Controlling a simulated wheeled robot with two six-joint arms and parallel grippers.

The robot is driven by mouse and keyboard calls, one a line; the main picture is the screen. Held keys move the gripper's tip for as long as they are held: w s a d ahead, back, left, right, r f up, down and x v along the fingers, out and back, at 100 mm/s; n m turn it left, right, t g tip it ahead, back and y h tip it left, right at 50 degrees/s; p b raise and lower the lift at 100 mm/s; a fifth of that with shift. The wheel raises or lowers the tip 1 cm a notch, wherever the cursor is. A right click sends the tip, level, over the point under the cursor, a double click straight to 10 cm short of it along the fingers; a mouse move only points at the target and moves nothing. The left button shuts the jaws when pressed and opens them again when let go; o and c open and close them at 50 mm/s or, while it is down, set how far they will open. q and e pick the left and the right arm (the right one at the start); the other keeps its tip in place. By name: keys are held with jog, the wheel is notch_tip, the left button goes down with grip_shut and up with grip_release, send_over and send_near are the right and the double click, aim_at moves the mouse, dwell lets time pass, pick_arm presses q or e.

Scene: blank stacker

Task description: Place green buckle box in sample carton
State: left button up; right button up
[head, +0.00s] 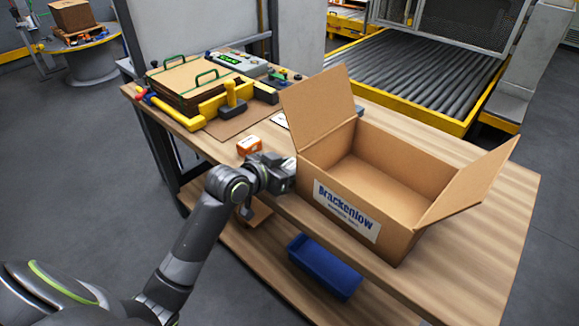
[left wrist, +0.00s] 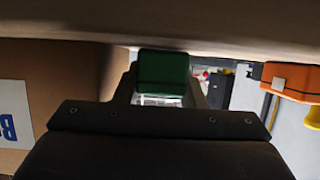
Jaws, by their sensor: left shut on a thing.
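The sample carton (head: 393,238) is an open cardboard box with flaps spread and a "Brackenlow" label on its front. It stands on the wooden bench, and its inside looks empty in the head view. My left gripper (head: 289,172) is low over the bench's front edge, just left of the carton. The green buckle box (left wrist: 163,72) sits between its fingers in the left wrist view, and the gripper is shut on it. In the head view the green box is hidden by the gripper. The carton wall (left wrist: 50,95) shows beside it in the wrist view. My right gripper is out of view.
A small orange box (head: 249,146) lies on the bench left of my gripper. Behind are a stack of brown boards (head: 183,82), yellow tools (head: 232,92) and a grey device (head: 238,63). A blue bin (head: 325,266) is on the lower shelf. Bench right of the carton is clear.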

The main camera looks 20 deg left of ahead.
pick_arm(q)
jog(key=shift+f, duration=0.1)
jog(key=o, duration=0.8)
